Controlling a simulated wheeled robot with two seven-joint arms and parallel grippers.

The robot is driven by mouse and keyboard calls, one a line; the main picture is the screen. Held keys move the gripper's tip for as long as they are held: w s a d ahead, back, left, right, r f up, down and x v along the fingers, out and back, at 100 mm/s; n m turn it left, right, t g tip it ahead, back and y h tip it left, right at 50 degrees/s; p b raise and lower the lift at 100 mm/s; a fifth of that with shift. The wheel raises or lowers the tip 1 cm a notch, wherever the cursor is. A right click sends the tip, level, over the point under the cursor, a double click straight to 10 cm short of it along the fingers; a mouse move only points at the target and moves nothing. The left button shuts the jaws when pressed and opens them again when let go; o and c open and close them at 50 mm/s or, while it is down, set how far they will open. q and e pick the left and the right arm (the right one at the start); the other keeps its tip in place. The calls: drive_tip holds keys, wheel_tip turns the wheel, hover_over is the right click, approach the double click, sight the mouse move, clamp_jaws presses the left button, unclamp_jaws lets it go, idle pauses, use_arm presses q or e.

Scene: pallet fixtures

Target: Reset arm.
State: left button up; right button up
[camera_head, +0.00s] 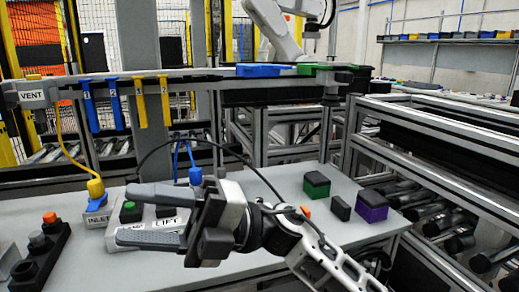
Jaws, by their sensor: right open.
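My right gripper (148,216) reaches in from the lower right and points left. Its two grey fingers are apart, with nothing between them. It is above the grey table (285,245), in front of a control box marked LIFT (165,224) with a green button (128,207), which shows partly behind the fingers. I cannot tell whether a finger touches the box. My right arm (310,250) runs down to the bottom edge. My left gripper is out of view.
A rail with hanging straps (90,105) and roller conveyors (440,205) stand beyond.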

drive_tip(key=w+d+f+m+t+h, duration=0.4)
drive_tip(key=d+f+m+t, duration=0.35)
drive_tip(key=m+t, duration=0.75)
drive_tip(key=w+d+f+m+t+h, duration=0.4)
drive_tip(key=d+f+m+t, duration=0.35)
drive_tip(key=m+t, duration=0.7)
drive_tip(key=s+d+f+m+g+h, duration=0.3)
drive_tip(key=s+d+f, duration=0.1)
drive_tip(key=f, duration=0.3)
drive_tip(key=s+d+f+m+g+h+p, duration=0.1)
drive_tip(key=s+d+f+m+g+h, duration=0.2)
drive_tip(key=s+f, duration=0.3)
drive_tip(key=s+d+f+m+g+h, duration=0.3)
drive_tip(key=s+d+f+m+g, duration=0.1)
drive_tip(key=f, duration=0.5)
drive_tip(key=shift+s+d+m, duration=0.35)
drive_tip(key=shift+s, duration=0.15)
drive_tip(key=shift+f, duration=0.1)
drive_tip(key=shift+c, duration=0.3)
